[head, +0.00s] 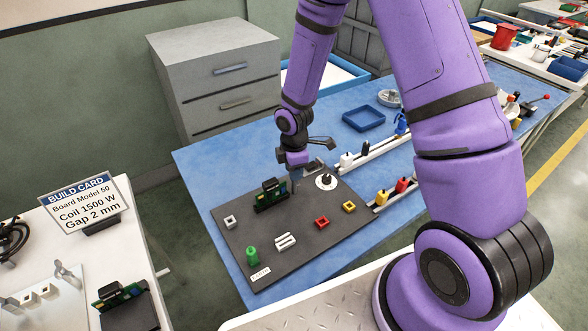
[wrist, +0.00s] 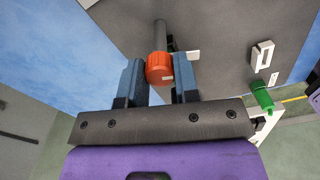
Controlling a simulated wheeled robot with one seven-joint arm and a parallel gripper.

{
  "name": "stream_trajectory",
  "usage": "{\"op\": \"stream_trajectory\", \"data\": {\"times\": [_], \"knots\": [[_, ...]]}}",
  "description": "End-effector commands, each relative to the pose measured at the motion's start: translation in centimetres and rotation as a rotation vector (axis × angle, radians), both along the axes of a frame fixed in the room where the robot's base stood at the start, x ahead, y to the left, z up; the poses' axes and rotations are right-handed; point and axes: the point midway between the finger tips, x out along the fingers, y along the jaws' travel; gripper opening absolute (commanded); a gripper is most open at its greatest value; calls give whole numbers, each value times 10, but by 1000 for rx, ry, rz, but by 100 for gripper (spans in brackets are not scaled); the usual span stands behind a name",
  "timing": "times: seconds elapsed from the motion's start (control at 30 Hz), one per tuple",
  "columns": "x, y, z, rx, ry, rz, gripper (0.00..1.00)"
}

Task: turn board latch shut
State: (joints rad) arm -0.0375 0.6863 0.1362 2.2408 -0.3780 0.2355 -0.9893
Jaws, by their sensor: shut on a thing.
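My gripper (head: 293,180) points down over the dark grey board mat, just behind the upright green-and-black board (head: 270,194) in the head view. In the wrist view, an orange-red knob (wrist: 160,69) on a dark grey bar (wrist: 160,36) sits between the two blue-grey fingers of my gripper (wrist: 158,80). The gripper is shut on this knob. It looks like the latch handle, but its base is not clear. In the head view the knob is hidden by my gripper, so the latch's angle to the board cannot be told.
The dark mat (head: 232,250) holds a green cylinder (head: 252,256), a red square part (head: 322,222), a yellow one (head: 349,206) and a white round piece (head: 326,181). A build card (head: 86,203) stands at left. A blue tray (head: 364,118) lies behind.

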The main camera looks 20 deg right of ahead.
Motion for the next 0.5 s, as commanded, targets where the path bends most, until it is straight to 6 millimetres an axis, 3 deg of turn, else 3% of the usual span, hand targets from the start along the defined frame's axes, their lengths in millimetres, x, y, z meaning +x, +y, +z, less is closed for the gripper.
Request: {"op": "stream_trajectory", "data": {"times": [0.5], "knots": [[1, 0, 1, 0, -2, -488, 5]]}}
